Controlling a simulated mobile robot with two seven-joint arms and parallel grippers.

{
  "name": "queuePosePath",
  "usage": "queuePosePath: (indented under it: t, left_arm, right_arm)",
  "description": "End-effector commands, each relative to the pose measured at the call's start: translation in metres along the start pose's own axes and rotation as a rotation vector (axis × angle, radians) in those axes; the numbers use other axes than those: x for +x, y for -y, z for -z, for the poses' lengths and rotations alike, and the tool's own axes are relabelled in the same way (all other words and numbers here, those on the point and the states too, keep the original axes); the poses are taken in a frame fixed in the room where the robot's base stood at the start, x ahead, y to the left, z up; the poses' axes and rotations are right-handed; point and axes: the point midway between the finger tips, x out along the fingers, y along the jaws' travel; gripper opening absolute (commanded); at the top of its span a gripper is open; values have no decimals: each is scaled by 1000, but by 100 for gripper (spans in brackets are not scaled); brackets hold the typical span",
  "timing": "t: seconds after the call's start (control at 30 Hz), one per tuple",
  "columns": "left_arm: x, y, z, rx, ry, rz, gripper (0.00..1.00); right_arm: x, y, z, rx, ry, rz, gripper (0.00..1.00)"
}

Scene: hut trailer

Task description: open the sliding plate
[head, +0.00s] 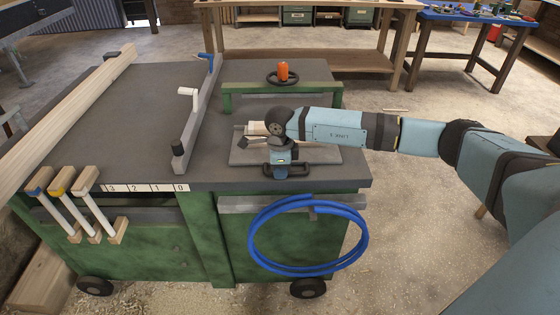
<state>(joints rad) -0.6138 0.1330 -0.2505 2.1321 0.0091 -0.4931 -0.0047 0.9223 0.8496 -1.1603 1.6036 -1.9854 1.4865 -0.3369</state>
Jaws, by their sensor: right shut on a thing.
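The sliding plate (241,156) is a flat grey plate lying in the grey top of the green machine, at the right of its front part. A black bar handle (303,171) stands at its front edge. My right gripper (281,169) comes down over the plate from the right and is shut on the handle, around its middle. The gripper and wrist hide the middle of the plate, so I cannot tell whether an opening shows beneath it. My left gripper is not in view.
A raised green-legged shelf with a black handwheel (285,78) and an orange knob stands behind the plate. A grey fence (196,118) with a white crank is to the left. A blue hose coil (255,235) hangs in front. Three levers (90,207) stand at the front left.

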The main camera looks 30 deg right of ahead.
Motion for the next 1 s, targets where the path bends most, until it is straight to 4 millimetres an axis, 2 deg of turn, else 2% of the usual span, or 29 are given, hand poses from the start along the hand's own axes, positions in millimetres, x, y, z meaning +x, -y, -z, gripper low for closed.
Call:
queuePosePath:
  t: [0.33,0.37,0.47,0.77,0.87,1.0]
  left_arm:
    - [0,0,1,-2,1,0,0]
    - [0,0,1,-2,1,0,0]
    - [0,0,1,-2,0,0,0]
    - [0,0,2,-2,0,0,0]
    - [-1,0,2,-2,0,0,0]
    - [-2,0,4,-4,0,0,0]
  right_arm:
    - [0,0,0,5,0,1,0]
    - [0,0,0,5,0,1,17]
    - [0,0,0,3,0,1,40]
    - [-2,-1,0,1,1,1,40]
    - [-10,0,0,1,2,2,40]
    - [-35,0,0,0,3,3,40]
